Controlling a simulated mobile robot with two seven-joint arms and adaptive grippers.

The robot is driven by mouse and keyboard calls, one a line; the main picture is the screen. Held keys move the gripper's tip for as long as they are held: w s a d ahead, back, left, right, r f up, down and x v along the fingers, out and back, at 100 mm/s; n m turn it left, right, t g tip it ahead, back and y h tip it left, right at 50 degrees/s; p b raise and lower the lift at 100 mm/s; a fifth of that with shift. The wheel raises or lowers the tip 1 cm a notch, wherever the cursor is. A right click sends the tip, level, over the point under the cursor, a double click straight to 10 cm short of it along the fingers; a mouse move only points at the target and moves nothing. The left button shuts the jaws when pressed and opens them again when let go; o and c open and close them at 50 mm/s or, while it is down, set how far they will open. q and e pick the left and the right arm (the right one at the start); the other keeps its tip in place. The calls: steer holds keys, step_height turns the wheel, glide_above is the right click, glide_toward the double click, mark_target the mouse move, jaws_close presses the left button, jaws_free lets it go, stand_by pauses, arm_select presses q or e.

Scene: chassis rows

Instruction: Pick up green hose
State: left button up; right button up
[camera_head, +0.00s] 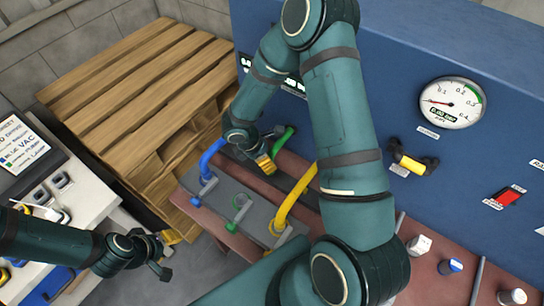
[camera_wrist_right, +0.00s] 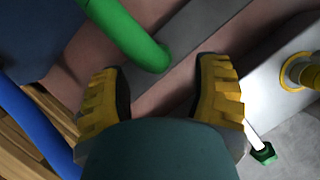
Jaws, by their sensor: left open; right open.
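The green hose (camera_head: 283,139) is a short curved tube beside the blue panel in the head view, partly behind my right gripper (camera_head: 262,162). In the right wrist view the green hose (camera_wrist_right: 128,30) comes in from the top, and its rounded end lies just ahead of the gap between the yellow-padded fingers of my right gripper (camera_wrist_right: 158,78). That gripper is open, with nothing between its pads. My left gripper (camera_head: 170,253) is open and empty at the lower left, over the gap beside the white bench.
A blue hose (camera_head: 208,158) and a yellow hose (camera_head: 295,197) stand on either side, joined to a grey plate (camera_head: 222,207). A green fitting (camera_head: 240,202) sits between them. A pressure gauge (camera_head: 452,103) is on the blue panel. Wooden pallets (camera_head: 130,90) stand behind.

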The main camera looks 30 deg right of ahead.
steer(key=shift+x, duration=1.9)
steer(key=shift+d, duration=0.1)
jaws_close()
